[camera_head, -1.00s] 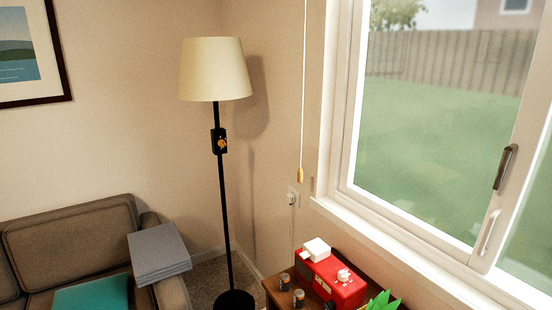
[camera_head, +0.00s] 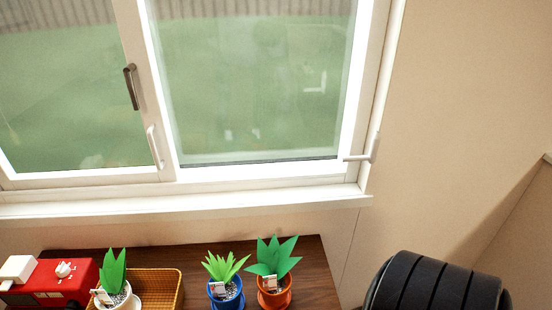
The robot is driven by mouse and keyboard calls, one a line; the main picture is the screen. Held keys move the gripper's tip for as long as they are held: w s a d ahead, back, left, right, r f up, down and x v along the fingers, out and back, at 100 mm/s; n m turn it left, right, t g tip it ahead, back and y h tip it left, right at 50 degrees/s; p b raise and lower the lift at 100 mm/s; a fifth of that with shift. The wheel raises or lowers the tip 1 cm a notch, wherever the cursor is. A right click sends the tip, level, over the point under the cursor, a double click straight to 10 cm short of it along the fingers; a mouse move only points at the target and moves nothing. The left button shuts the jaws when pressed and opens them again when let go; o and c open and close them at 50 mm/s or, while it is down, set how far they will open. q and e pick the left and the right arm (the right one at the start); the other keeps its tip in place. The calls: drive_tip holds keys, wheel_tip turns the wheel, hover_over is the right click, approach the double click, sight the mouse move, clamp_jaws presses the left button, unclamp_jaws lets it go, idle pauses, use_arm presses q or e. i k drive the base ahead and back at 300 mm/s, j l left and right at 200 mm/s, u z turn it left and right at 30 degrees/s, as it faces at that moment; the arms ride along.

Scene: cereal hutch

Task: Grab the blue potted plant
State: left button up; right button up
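The blue potted plant (camera_head: 226,285) stands upright on a dark wooden tabletop (camera_head: 200,262) at the bottom of the head view. It has a blue pot, light green leaves and a small white tag. An orange potted plant (camera_head: 274,278) stands close on its right. A white potted plant (camera_head: 115,285) stands to its left, by a wicker basket. Neither of my grippers shows in this view.
A red box-shaped device (camera_head: 55,280) stands at the left end of the tabletop, beside the wicker basket (camera_head: 163,289). The window sill (camera_head: 190,203) runs behind. A black ribbed object (camera_head: 437,285) is at the lower right.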

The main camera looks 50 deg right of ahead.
sight(224, 289)
drive_tip(key=l+z, duration=0.1)
drive_tip(key=z, duration=0.85)
drive_tip(key=k+j, duration=0.1)
drive_tip(key=j, duration=0.15)
drive_tip(key=k+j, duration=0.15)
drive_tip(key=j, duration=0.9)
drive_tip(key=i, duration=0.05)
